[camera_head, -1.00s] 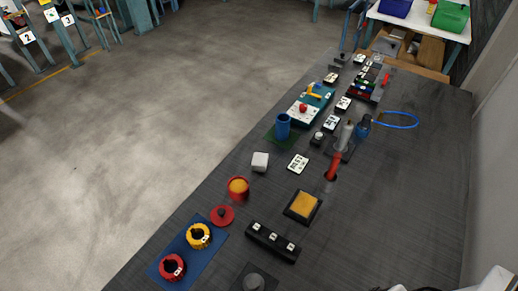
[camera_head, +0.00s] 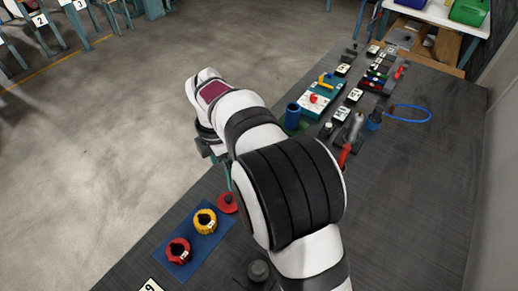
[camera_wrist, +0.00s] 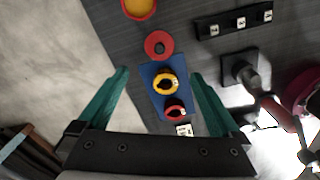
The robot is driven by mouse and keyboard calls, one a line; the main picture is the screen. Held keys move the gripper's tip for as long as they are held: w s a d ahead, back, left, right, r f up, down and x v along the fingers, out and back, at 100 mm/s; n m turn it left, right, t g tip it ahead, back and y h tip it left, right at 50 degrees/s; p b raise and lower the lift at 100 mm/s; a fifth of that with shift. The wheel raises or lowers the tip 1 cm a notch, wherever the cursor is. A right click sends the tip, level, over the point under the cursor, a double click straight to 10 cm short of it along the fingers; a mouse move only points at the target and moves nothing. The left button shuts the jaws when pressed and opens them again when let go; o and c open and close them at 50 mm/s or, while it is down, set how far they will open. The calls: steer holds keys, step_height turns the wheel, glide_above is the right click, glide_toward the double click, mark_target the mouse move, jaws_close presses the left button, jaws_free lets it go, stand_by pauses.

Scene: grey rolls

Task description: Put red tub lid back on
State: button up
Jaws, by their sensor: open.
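The red lid (camera_head: 228,203) with a dark knob lies flat on the grey table, just past the far end of the blue mat. It also shows in the wrist view (camera_wrist: 159,45), beyond my fingertips. The red tub (camera_wrist: 139,8), with yellow inside, is cut by the top edge of the wrist view. In the head view my arm hides it. My gripper (camera_wrist: 158,75) is open and empty, its teal fingers wide apart above the table. In the wrist view the lid sits between and ahead of the fingers.
A yellow ring piece (camera_head: 205,221) and a red ring piece (camera_head: 178,250) stand on the blue mat (camera_head: 215,238). A black strip with white labels (camera_wrist: 235,21) lies right of the lid in the wrist view. A dark knobbed block (camera_wrist: 240,68) stands near it. Several other items crowd the far table.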

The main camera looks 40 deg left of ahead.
mark_target(228, 198)
step_height(228, 198, down, 15)
steer(key=shift+w+r, duration=0.1)
steer(key=c, duration=1.1)
